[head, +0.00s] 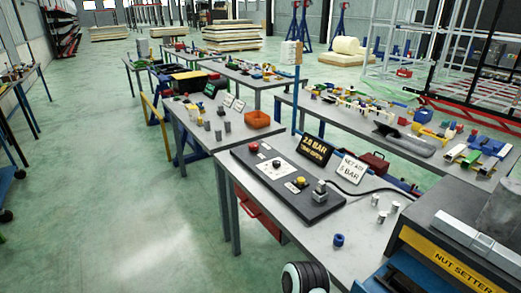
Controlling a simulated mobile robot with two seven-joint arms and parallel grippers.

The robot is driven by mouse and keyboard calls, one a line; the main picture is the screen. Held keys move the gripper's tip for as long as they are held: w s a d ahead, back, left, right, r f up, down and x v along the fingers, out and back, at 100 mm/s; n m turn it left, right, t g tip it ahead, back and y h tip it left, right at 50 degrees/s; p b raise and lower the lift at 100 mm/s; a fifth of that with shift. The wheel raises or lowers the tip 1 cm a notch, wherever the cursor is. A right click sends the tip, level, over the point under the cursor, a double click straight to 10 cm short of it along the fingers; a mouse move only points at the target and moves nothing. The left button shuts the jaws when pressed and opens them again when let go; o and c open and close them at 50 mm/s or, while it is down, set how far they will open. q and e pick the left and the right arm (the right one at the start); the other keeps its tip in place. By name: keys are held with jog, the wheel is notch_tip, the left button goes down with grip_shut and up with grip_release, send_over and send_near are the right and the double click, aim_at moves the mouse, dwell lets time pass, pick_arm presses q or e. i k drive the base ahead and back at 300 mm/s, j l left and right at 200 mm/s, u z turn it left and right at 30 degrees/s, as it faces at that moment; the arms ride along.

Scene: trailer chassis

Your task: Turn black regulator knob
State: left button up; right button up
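A dark control panel (264,183) lies on the near grey table in the head view. It carries a red button (253,147), a white plate (274,167), a yellow knob (300,181) and a small grey metal fitting (319,191) at its near right end. I cannot make out a distinct black regulator knob at this size; dark parts blend with the panel. Behind the panel a black display (314,149) reads 2.0 BAR. Beside it a white sign (350,169) appears to read SET AIR 5 BAR.
A dark cable runs right from behind the panel. Small metal cylinders (382,216) and a blue ring (338,240) lie to the right. A nut setter machine (464,255) fills the lower right. Other tables with parts stand behind. The green floor at left is clear.

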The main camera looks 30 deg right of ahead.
aim_at(276, 164)
jog(key=i+u, duration=0.15)
jog(key=i, duration=0.7)
jog(key=i+l+u, duration=0.1)
jog(key=i, duration=0.7)
jog(key=i+j+z, duration=0.1)
jog(key=i+z, duration=0.25)
jog(key=i+j+z, duration=0.25)
jog(key=i+z, duration=0.15)
jog(key=i, duration=0.15)
jog(key=z, duration=1.8)
